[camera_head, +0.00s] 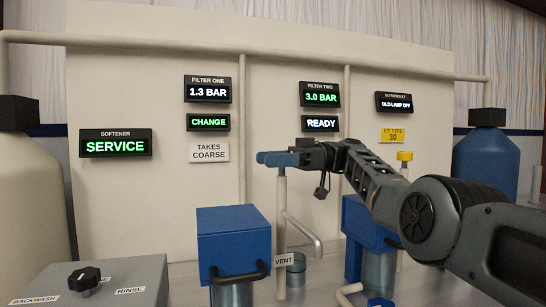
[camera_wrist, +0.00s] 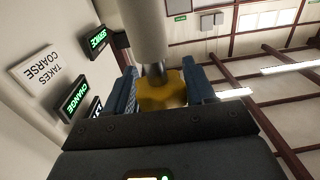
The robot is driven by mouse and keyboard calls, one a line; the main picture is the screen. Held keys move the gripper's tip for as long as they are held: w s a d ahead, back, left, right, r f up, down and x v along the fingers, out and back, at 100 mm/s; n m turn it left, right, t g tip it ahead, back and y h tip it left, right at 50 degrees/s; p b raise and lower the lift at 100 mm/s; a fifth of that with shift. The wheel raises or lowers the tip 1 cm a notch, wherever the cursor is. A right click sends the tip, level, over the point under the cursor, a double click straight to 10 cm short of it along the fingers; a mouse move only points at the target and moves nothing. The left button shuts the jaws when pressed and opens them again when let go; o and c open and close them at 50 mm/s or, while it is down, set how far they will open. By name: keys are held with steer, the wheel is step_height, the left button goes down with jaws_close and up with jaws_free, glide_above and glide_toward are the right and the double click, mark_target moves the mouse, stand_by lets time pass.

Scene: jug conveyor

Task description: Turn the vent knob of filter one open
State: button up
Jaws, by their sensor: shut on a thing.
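The yellow vent knob (camera_wrist: 162,94) of filter one sits between the two blue fingers of my gripper (camera_wrist: 160,92) in the wrist view. In the head view my gripper (camera_head: 278,159) is at the top of the pale vent post (camera_head: 281,205), and its fingers hide the knob. It is shut on the knob. A VENT label (camera_head: 284,260) is on the lower post. The filter one housing (camera_head: 233,245), with a blue head and black handle, stands just left of the post. The filter one display (camera_head: 208,89) reads 1.3 BAR, with CHANGE (camera_head: 208,122) in green below.
The filter two housing (camera_head: 365,222) stands to the right, partly behind my arm, with another yellow knob (camera_head: 404,156) beyond. A grey box with a black selector (camera_head: 84,277) is at the front left.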

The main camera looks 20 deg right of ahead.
steer(key=shift+s+g, duration=0.1)
steer(key=shift+g, duration=0.2)
steer(key=shift+c, duration=0.4)
steer(key=o, duration=1)
steer(key=shift+c, duration=0.2)
